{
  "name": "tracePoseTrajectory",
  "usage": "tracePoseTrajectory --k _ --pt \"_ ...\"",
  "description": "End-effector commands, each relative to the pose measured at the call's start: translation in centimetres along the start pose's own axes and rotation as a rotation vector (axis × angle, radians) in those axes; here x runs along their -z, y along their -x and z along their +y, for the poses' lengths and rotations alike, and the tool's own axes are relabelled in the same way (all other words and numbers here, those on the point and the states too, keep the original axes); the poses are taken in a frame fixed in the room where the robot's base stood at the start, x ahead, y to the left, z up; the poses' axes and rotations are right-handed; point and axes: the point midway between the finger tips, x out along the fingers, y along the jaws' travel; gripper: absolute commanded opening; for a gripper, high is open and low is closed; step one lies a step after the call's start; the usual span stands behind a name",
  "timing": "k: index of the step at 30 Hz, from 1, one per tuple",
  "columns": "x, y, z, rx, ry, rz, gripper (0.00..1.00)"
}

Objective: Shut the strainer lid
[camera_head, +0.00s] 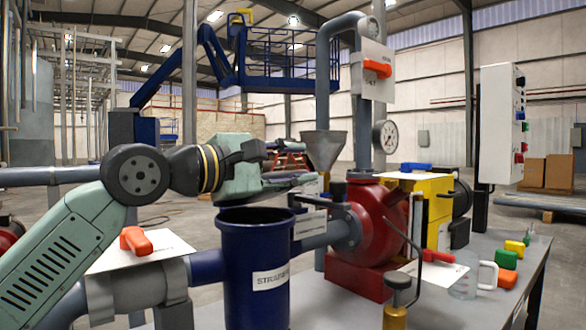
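The strainer (240,290) is an upright dark blue cylinder with a white label, at the lower middle of the head view. Its round top rim (255,216) shows, with a dark surface inside it. I cannot clearly make out the lid; a dark blue edge shows behind the rim, to the right, partly hidden by my gripper and white tags. My gripper (285,172) is above the strainer, reaching in from the left and pointing right. Its fingers are seen edge-on, so their opening is unclear. I see no object clearly held in it.
An orange-handled valve (136,240) with a white plate sits left of the strainer. A red pump (375,225) stands to the right, with a brass-coloured fitting (396,295) before it. A clear jug (466,278) and small coloured pieces lie on the grey bench (330,303).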

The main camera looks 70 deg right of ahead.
Motion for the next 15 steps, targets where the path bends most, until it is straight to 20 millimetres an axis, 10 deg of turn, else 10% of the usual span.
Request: tracePoseTrajectory --k 15 --pt "0.3 3.4 0.2 -0.005 0.001 0.007 0.31"
